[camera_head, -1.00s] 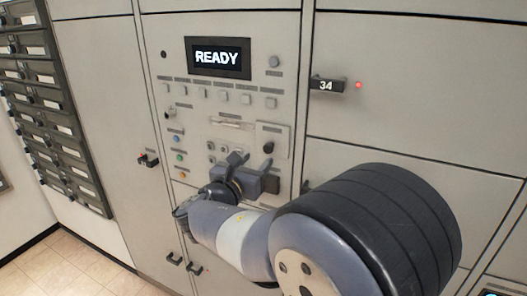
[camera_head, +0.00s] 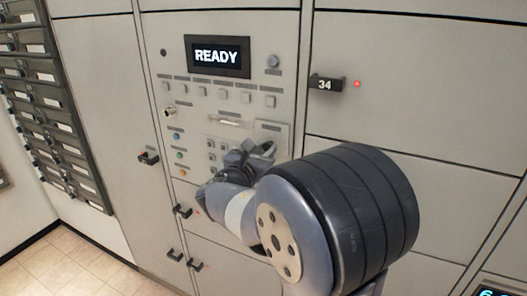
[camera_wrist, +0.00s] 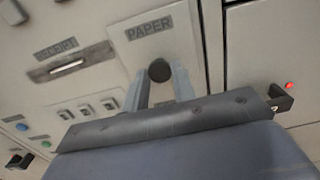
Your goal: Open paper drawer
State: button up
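The paper drawer (camera_wrist: 125,37) is a light grey panel labelled PAPER, with a dark round knob (camera_wrist: 160,70) on its front. In the head view the drawer (camera_head: 276,132) looks flush with the machine, and my arm hides its lower part and the knob. My gripper (camera_wrist: 159,82) is open in the wrist view, with one grey finger on each side of the knob. The fingertips are about level with the knob, with small gaps visible. I cannot tell the depth between them. My gripper (camera_head: 262,148) covers the drawer front in the head view.
The READY screen (camera_head: 218,57) and a row of buttons (camera_head: 223,95) are above. A receipt slot (camera_wrist: 68,67) lies left of the drawer. A black handle marked 34 (camera_head: 327,85) sticks out to the right. Other handles (camera_head: 148,157) project at left and below.

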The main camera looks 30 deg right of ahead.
grip_shut()
jog(key=v, duration=0.8)
jog(key=shift+a, duration=0.1)
jog(key=o, duration=0.5)
grip_release()
jog(key=shift+s, duration=0.1)
jog(key=b+v, duration=0.1)
jog(key=v, duration=0.9)
jog(key=shift+s+a, duration=0.25)
jog(key=shift+a, duration=0.05)
